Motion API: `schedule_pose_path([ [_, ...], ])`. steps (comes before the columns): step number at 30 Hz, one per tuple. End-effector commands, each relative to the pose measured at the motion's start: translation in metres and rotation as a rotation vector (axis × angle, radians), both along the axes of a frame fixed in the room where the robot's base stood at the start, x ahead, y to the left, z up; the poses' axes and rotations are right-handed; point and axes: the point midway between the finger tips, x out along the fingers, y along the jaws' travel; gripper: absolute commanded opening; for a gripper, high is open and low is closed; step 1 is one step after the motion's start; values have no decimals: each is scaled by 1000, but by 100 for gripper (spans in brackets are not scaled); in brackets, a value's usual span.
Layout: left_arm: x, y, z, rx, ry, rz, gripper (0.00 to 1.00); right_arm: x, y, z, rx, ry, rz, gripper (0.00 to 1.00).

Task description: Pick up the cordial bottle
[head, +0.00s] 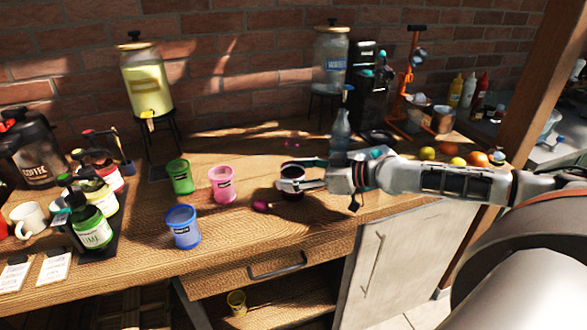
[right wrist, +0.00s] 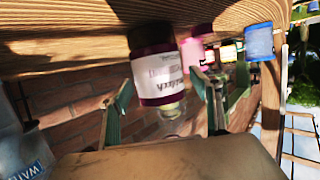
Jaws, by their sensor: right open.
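A dark purple bottle with a white label (right wrist: 158,75), which I take to be the cordial bottle, shows upside down in the right wrist view. Its label text is blurred. In the right wrist view the two fingers of the right gripper (right wrist: 165,105) stand apart, one on each side of the bottle's lower picture end. I cannot tell whether they touch it. My left gripper is not in view.
Pink (head: 223,184), green (head: 180,177) and blue (head: 183,227) cups stand left of the gripper. A small magenta item (head: 262,206) lies nearby. A clear bluish bottle (head: 341,130) stands close behind my right gripper. Several fruits (head: 450,155) lie behind my arm.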

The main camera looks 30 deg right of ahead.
Motion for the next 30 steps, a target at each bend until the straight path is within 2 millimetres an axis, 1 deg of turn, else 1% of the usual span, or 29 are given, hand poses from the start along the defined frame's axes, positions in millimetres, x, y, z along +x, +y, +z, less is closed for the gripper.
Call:
schedule_pose_path([
  [2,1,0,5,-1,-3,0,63,2,2,1,0,0,0,64],
  [10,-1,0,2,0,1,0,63,3,2,-3,-2,1,0,64],
  [11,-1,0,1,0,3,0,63,3,2,-3,-2,1,0,58],
  [12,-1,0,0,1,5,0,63,3,2,-2,-2,1,0,48],
  [14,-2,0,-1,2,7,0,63,3,2,-2,-2,1,0,33],
  [15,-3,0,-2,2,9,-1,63,3,2,-2,-2,1,0,22],
  [17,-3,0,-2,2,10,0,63,3,2,-2,-2,1,0,7],
  [30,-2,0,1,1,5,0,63,4,2,3,-1,-3,1,7],
])
